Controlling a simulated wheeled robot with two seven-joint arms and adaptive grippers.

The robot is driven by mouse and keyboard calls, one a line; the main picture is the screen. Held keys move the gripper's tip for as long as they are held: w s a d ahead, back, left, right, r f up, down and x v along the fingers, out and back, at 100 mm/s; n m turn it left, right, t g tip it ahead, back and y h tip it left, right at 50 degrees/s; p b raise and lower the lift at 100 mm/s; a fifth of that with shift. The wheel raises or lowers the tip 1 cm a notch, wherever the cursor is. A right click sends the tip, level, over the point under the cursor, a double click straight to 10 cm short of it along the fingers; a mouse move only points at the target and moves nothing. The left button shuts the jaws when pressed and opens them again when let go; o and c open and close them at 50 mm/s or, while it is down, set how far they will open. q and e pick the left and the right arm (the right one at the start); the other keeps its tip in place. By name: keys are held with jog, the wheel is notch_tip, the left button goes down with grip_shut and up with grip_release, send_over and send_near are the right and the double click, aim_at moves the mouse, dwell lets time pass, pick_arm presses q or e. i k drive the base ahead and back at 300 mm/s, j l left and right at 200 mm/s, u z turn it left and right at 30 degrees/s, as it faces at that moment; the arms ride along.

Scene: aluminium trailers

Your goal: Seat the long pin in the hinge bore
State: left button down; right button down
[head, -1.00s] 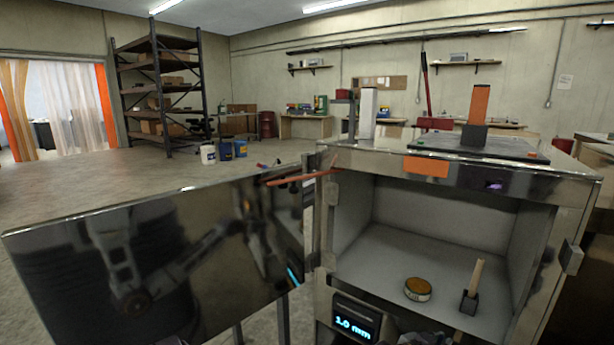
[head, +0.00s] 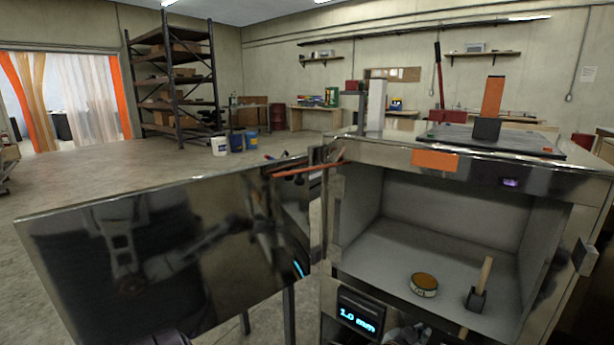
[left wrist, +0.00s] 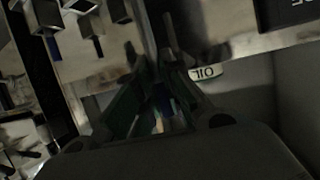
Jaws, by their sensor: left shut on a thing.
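The open steel door (head: 150,240) is joined to the cabinet (head: 590,200) by an upright hinge (head: 333,230). I cannot make out its bore. My left gripper (head: 405,334) shows only in part at the bottom edge, in front of the cabinet. In the left wrist view its dark fingers (left wrist: 160,82) are closed together in deep shadow. They hold a narrow thing, probably the long pin, which is mostly hidden between them. I see no gap between pin and hinge clearly enough to judge. My right gripper is not in view.
Inside the cabinet stand a round tin (head: 424,285) and a small mallet (head: 480,285). A lit display reading 1.0 mm (head: 358,315) is on the cabinet front. A dark plate with an orange-and-black block (head: 491,105) lies on top. The mirror-like door mirrors my arm.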

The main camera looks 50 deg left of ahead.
aim_at(313, 162)
jog(key=i+l+u, duration=0.15)
jog(key=u, duration=0.25)
jog(key=i+l+u, duration=0.15)
jog(key=u, duration=0.3)
jog(key=i+l+u, duration=0.1)
jog(key=l+u, duration=0.45)
jog(key=u, duration=0.25)
